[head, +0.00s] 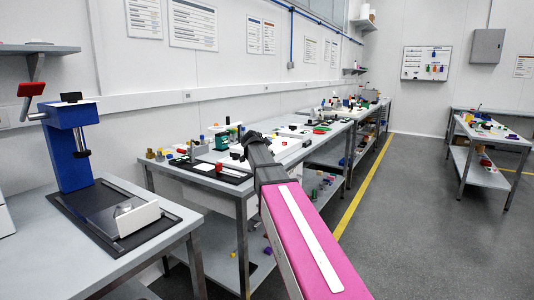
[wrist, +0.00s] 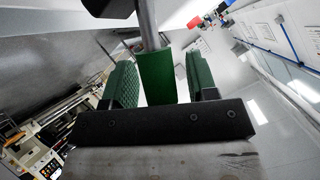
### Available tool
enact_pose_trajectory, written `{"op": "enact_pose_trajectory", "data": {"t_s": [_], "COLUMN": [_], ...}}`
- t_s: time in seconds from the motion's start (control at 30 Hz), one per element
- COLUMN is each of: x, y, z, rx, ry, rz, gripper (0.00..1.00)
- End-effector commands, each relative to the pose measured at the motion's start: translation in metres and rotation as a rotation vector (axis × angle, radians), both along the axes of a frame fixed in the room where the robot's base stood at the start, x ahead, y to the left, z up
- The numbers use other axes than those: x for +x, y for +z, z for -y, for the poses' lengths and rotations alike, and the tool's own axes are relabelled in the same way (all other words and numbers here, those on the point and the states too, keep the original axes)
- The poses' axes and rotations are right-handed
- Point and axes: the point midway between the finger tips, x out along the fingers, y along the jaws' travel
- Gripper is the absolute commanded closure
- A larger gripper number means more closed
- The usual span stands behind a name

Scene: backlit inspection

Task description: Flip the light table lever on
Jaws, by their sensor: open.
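In the wrist view my gripper (wrist: 159,65) is open, with one dark green ribbed finger on the left and one on the right. A flat green grip on a grey metal rod, which looks like the lever (wrist: 155,80), shows between the fingers with a narrow gap on each side. I cannot tell how deep it sits between them. In the head view my gripper (head: 252,140) is the dark end of my arm, over the workbench; its fingers are too small to make out. I cannot make out the lever or which way it is set there, nor clearly identify the light table.
A green stand (head: 222,140) and small coloured parts are on the middle bench (head: 150,178), near my gripper. A blue press (head: 72,150) stands on the near-left bench. More benches run along the wall. The grey floor (head: 420,215) at right is clear.

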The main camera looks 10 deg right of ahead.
Motion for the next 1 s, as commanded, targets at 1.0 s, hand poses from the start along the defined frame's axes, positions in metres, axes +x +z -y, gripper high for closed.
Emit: {"op": "enact_pose_trajectory", "data": {"t_s": [1.0], "x": [-0.073], "y": [0.053], "z": [-0.057], "rx": [0.001], "ry": [-0.001], "rz": [0.000], "gripper": [0.47]}}
